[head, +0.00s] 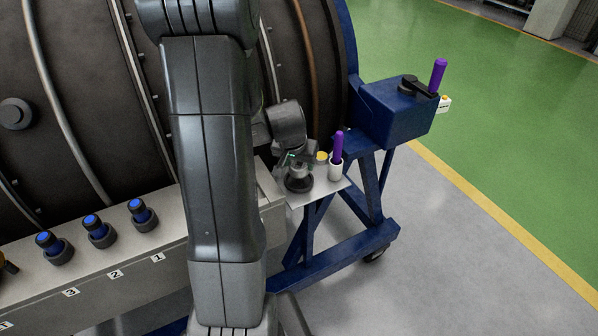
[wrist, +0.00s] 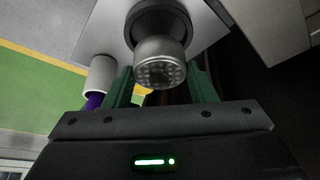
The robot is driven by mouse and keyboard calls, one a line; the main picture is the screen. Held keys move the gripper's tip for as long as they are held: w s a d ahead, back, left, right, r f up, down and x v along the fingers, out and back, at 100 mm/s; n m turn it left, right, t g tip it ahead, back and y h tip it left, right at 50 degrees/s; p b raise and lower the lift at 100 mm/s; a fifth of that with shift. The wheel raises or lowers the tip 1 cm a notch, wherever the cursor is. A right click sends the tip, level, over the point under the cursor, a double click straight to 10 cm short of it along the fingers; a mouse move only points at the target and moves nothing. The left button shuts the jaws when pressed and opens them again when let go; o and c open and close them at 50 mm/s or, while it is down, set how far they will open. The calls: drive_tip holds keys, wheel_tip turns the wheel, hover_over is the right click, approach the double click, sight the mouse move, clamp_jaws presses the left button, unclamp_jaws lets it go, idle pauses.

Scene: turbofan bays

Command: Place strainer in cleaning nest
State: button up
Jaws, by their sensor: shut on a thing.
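The strainer (wrist: 160,68) is a short silver cylinder with a perforated end face, seen between the green fingers in the wrist view. It also shows in the head view (head: 299,171) as a small grey cylinder under my gripper (head: 293,159). In the wrist view my gripper (wrist: 163,90) is shut on it. The cleaning nest (head: 299,184) looks like a dark round holder on a small pale shelf; its dark ring (wrist: 153,14) meets the strainer's far end in the wrist view. I cannot tell how deep the strainer sits in it.
Beside the nest stand a white cup (head: 335,171) with a purple-handled tool (head: 338,147) and a yellow-topped item (head: 321,157). Blue-capped parts (head: 98,228) stand on a numbered bench at left. A blue stand (head: 380,195) and the dark engine casing (head: 80,100) are close.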

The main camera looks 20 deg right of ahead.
sight(298, 167)
drive_tip(key=shift+f+b, duration=0.4)
drive_tip(key=shift+f, duration=1.3)
drive_tip(key=shift+f, duration=0.15)
drive_tip(key=o, duration=1)
drive_tip(key=shift+o, duration=0.2)
drive_tip(key=shift+r, duration=0.25)
drive_tip(key=p+v, duration=0.1)
drive_tip(key=v, duration=1)
drive_tip(key=shift+s+r, duration=0.15)
drive_tip(key=shift+r, duration=0.2)
drive_tip(key=shift+a, duration=0.1)
